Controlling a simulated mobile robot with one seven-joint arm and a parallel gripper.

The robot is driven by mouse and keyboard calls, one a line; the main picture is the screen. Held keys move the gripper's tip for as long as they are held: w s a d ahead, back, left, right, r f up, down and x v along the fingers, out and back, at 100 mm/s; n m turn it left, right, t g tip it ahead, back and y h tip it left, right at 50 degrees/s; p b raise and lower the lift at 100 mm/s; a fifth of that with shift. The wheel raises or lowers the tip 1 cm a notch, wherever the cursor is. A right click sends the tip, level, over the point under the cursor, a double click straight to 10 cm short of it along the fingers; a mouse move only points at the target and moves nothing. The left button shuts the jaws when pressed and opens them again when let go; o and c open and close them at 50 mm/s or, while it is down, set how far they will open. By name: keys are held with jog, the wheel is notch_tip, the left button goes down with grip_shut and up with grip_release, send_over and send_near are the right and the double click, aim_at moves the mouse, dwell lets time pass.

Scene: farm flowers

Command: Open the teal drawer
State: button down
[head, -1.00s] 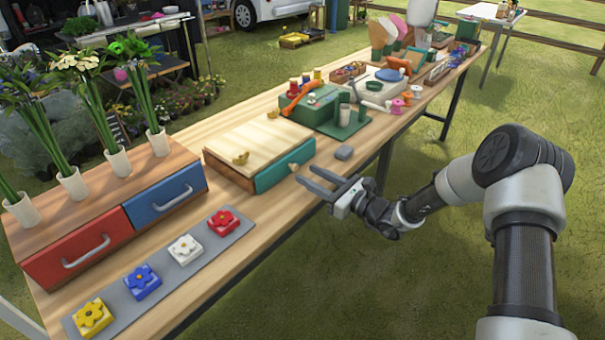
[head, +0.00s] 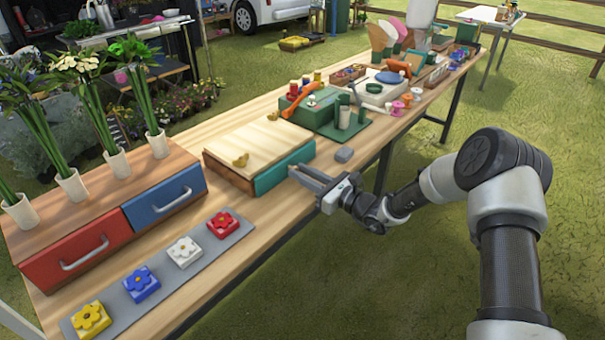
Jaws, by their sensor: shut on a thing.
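The teal drawer (head: 277,174) is in the low wooden box (head: 262,138) on the table's near side, and its front looks flush with the box. My gripper (head: 298,173) is at the right part of the drawer front, with its fingers reaching in from the right. It is shut on the drawer's small handle, which the fingers hide.
Left of the box are a blue drawer (head: 163,195), a red drawer (head: 75,250) and a grey strip (head: 207,242) with several flower tiles. A green mat (head: 350,128) with containers stands farther back.

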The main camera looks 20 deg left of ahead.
jog(key=p+v, duration=0.2)
jog(key=v, duration=1)
jog(key=shift+s+d+p, duration=0.2)
jog(key=shift+d+p, duration=0.15)
jog(key=shift+f, duration=0.1)
jog(key=c, duration=1.6)
grip_release()
jog(key=p+v, duration=0.1)
jog(key=v, duration=1.6)
jog(key=shift+d, duration=0.15)
